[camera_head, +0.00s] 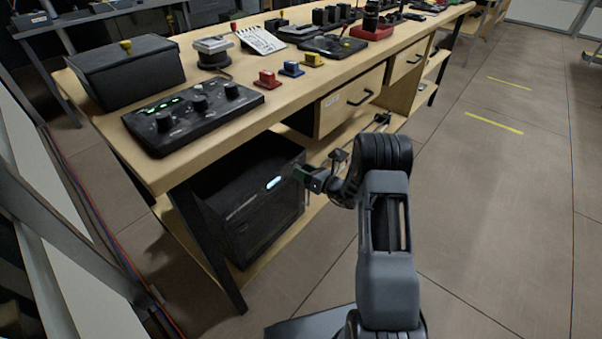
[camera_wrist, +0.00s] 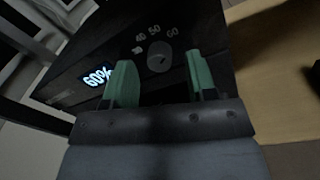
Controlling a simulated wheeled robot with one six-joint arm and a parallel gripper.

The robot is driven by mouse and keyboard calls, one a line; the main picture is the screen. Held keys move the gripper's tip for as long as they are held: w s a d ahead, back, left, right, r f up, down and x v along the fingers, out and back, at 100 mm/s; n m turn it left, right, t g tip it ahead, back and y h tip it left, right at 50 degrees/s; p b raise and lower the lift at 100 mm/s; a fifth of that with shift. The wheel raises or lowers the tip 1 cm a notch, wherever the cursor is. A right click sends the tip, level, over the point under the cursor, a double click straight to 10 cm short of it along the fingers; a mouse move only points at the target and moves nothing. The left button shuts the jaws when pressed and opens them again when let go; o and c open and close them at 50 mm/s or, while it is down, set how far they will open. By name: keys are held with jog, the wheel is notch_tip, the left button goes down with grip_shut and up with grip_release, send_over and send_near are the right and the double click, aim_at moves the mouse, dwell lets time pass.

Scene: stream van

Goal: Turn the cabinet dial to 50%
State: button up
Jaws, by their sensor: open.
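The black cabinet (camera_head: 262,200) stands on the lower shelf under the bench, with a small lit display (camera_head: 274,183) on its front. In the wrist view the cabinet's display (camera_wrist: 97,77) appears to read 60%. The round grey dial (camera_wrist: 158,57) sits beside it, with marks including 40, 50 and 60 around it. A dark pointer line shows on the dial, toward the 60 side. My gripper (camera_wrist: 158,80) is open, with its green fingers spread to either side of the dial in the picture. I cannot tell whether they touch it. In the head view my gripper (camera_head: 302,174) is at the cabinet's front.
The wooden bench top (camera_head: 290,100) above holds a black control box (camera_head: 192,112), a black lidded box (camera_head: 125,72) and small coloured blocks. A drawer (camera_head: 348,100) is right of the cabinet. The floor (camera_head: 490,200) to the right is clear.

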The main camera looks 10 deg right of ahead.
jog(key=shift+w+a, duration=0.35)
jog(key=shift+w, duration=0.05)
jog(key=shift+c, duration=0.2)
jog(key=c, duration=0.9)
